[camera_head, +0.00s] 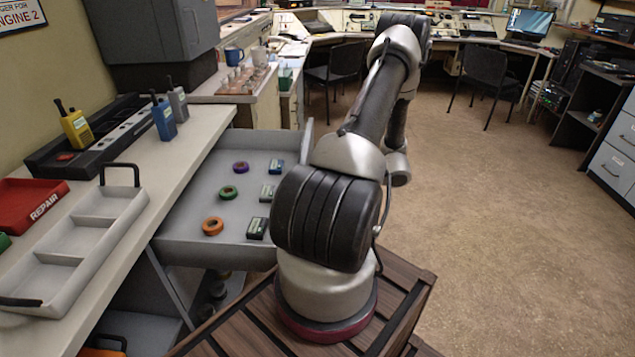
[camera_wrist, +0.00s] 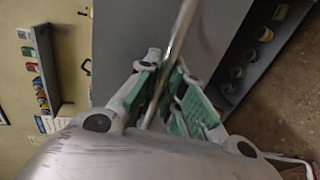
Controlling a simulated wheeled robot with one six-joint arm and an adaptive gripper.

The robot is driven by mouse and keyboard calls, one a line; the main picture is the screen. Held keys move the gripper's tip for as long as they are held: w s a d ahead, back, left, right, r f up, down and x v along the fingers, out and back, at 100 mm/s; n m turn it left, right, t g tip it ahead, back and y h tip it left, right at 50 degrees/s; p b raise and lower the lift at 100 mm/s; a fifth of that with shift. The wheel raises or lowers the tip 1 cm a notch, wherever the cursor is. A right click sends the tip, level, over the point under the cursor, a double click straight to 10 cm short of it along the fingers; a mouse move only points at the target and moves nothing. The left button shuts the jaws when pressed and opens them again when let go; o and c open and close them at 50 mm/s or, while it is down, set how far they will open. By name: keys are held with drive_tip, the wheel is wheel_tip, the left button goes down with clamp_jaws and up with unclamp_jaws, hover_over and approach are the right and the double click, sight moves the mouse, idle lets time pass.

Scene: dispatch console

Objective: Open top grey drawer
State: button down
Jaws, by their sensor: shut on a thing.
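The top grey drawer (camera_head: 187,215) stands pulled out from under the counter in the head view. Rolls of tape in purple, green and orange and several small boxes lie in it. My gripper (camera_wrist: 168,88), with green finger pads, is shut on the drawer's metal bar handle (camera_wrist: 182,28). In the head view, my arm hides the gripper, the handle and part of the drawer front.
On the counter (camera_head: 188,150) stand a grey divided tray (camera_head: 72,255), a red repair bin (camera_head: 28,203) and a black charger (camera_head: 95,138) with radios. A lower compartment is open beneath. Chairs stand farther back; the floor to the right (camera_head: 480,210) is clear.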

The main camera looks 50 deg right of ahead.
drive_tip(key=c, duration=1.5)
unclamp_jaws()
drive_tip(key=v, duration=1.2)
drive_tip(key=shift+f, duration=0.1)
drive_tip(key=shift+s+d, duration=0.1)
